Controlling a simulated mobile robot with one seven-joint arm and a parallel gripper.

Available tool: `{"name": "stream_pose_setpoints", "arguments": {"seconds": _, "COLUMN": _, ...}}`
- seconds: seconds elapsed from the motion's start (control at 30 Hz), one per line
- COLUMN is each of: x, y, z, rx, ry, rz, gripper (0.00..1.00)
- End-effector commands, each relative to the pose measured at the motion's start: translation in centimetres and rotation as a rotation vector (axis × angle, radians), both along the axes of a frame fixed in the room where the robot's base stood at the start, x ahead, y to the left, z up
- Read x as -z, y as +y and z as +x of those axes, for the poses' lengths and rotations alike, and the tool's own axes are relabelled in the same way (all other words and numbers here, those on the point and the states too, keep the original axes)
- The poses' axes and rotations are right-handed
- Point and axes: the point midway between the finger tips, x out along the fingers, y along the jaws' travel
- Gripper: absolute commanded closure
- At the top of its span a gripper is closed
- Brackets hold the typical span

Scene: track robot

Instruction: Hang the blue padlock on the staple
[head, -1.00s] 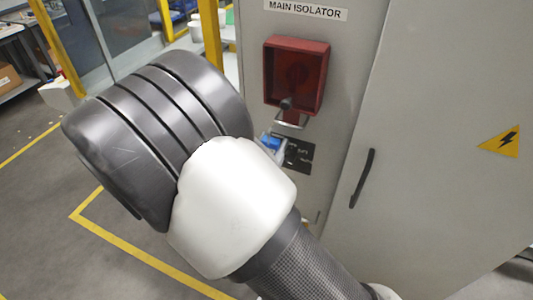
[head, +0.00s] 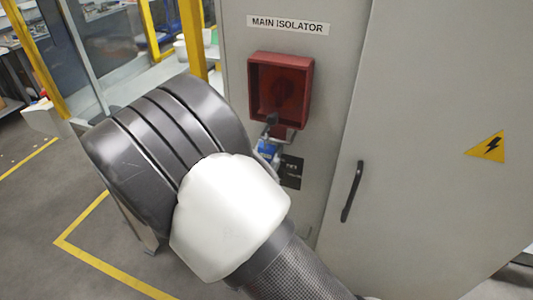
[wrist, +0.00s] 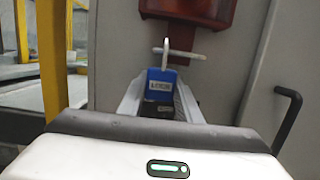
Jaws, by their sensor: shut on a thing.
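The blue padlock (wrist: 161,76), with a pale label, stands upright between the fingers of my gripper (wrist: 158,92) in the wrist view. My gripper is shut on it. Its grey shackle (wrist: 166,47) points up and crosses the pale bar of the staple (wrist: 188,54) in this picture. I cannot tell whether the shackle is through the staple or only in front of it. In the head view the padlock (head: 267,147) shows as a small blue patch just below the red isolator box, close to the staple (head: 291,135). My arm hides most of the gripper there.
The red isolator box (head: 281,68) is on the grey cabinet above the staple. A black plate (head: 291,171) is just below. A black door handle (head: 352,190) stands out to the right. Yellow posts (head: 193,40) and a glass panel are at left.

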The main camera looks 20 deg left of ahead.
Motion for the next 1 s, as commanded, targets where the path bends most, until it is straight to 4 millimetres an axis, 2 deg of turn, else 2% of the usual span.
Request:
{"name": "stream_pose_setpoints", "arguments": {"seconds": 0.3, "x": 0.1, "y": 0.0, "z": 0.0, "rx": 0.000, "ry": -0.001, "rz": 0.000, "gripper": 0.92}}
{"name": "stream_pose_setpoints", "arguments": {"seconds": 0.33, "x": 0.1, "y": 0.0, "z": 0.0, "rx": 0.000, "ry": -0.001, "rz": 0.000, "gripper": 0.67}}
{"name": "stream_pose_setpoints", "arguments": {"seconds": 0.47, "x": 0.1, "y": 0.0, "z": 0.0, "rx": 0.000, "ry": -0.001, "rz": 0.000, "gripper": 0.47}}
{"name": "stream_pose_setpoints", "arguments": {"seconds": 0.8, "x": 0.2, "y": 0.1, "z": -0.3, "rx": -0.001, "ry": 0.001, "rz": 0.000, "gripper": 0.47}}
{"name": "stream_pose_setpoints", "arguments": {"seconds": 0.87, "x": 0.4, "y": 0.1, "z": -0.8, "rx": -0.001, "ry": 0.001, "rz": 0.000, "gripper": 0.47}}
{"name": "stream_pose_setpoints", "arguments": {"seconds": 1.0, "x": 0.9, "y": 0.3, "z": -3.2, "rx": -0.004, "ry": 0.002, "rz": -0.002, "gripper": 0.47}}
